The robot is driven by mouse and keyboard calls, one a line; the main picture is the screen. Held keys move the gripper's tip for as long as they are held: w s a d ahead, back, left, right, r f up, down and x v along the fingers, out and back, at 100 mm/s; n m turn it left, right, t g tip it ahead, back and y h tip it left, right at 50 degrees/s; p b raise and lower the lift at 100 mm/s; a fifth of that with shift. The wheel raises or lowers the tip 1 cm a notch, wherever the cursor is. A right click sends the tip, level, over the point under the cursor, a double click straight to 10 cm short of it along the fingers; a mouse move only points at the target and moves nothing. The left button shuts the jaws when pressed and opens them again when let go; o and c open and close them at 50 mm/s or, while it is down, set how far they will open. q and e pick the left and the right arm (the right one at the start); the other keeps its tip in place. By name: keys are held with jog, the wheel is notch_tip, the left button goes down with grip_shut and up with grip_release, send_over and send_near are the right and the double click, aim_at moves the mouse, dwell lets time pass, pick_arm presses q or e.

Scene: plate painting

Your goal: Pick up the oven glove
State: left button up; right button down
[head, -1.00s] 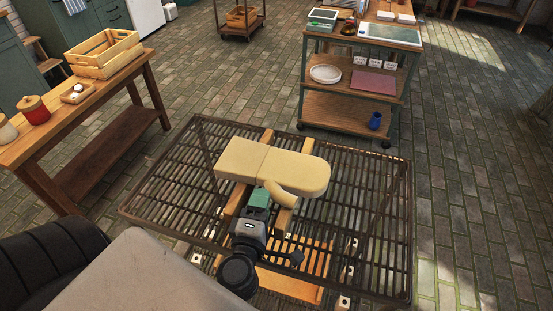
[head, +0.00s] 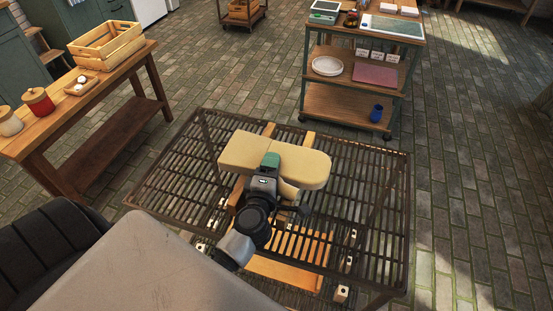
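The oven glove (head: 300,167) is cream-yellow and lies flat on the dark slatted metal table (head: 365,215), its rounded end to the right and its thumb toward me. My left gripper (head: 270,160) is over the middle of the glove. The green-tipped end covers part of it, and the arm hides part of the thumb. The fingers point away from the camera, so I cannot tell whether they are open or shut, or whether they touch the glove. My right gripper is not in view.
A wooden frame (head: 285,275) shows under the slats. At left a wooden bench (head: 60,118) holds a crate (head: 105,45), a small tray and lidded jars. A shelved cart (head: 345,95) stands behind the table. Brick floor is clear to the right.

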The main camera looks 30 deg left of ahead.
pick_arm(q)
jog(key=c, duration=1)
